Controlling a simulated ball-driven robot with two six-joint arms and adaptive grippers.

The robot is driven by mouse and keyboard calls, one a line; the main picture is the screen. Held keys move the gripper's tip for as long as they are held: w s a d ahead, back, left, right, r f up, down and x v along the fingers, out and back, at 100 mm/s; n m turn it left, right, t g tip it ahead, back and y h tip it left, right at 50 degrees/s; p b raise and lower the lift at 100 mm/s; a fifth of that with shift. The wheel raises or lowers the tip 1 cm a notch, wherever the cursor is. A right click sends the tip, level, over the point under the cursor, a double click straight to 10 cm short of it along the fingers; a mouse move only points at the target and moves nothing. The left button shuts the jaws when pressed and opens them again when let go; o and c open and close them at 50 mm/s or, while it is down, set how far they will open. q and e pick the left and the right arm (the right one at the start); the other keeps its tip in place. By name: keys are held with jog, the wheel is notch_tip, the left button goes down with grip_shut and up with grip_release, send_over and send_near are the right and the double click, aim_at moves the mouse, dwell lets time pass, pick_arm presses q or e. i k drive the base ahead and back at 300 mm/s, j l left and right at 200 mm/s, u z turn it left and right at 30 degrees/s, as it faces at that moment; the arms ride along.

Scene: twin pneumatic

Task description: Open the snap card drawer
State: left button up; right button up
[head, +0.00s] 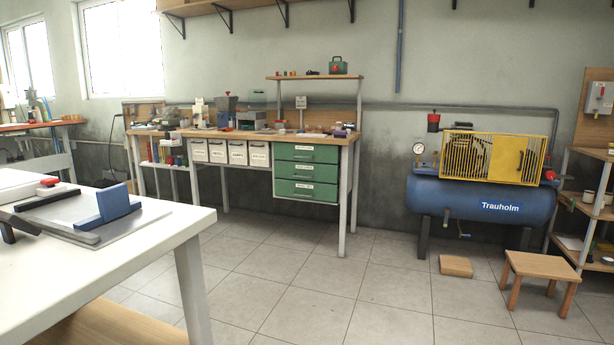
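A green drawer unit hangs under the right end of the far workbench (350,137). It has three drawers stacked one above the other: a top drawer (290,153), a middle drawer (291,171) and a bottom drawer (325,190). All three look shut. The labels are too small to read, so I cannot tell which is the snap card drawer. Neither of my grippers shows in the head view.
A white table (130,250) with a blue block (117,203) fills the near left. Several white labelled bins (238,153) sit left of the drawers. A blue compressor (480,200), a wooden stool (543,268) and a low wooden block (456,266) stand right. The tiled floor (320,290) before the drawers is clear.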

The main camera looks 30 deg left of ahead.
aim_at(313, 171)
jog(key=i, duration=0.75)
jog(key=i+u, duration=0.3)
jog(key=i, duration=0.2)
jog(key=i+u, duration=0.3)
jog(key=i, duration=0.25)
jog(key=i+l+u, duration=0.15)
jog(key=i+u, duration=0.15)
jog(key=i, duration=0.2)
jog(key=i+l+u, duration=0.3)
jog(key=i, duration=0.15)
jog(key=i+j+u, duration=0.15)
jog(key=i+u, duration=0.75)
jog(key=i, duration=0.15)
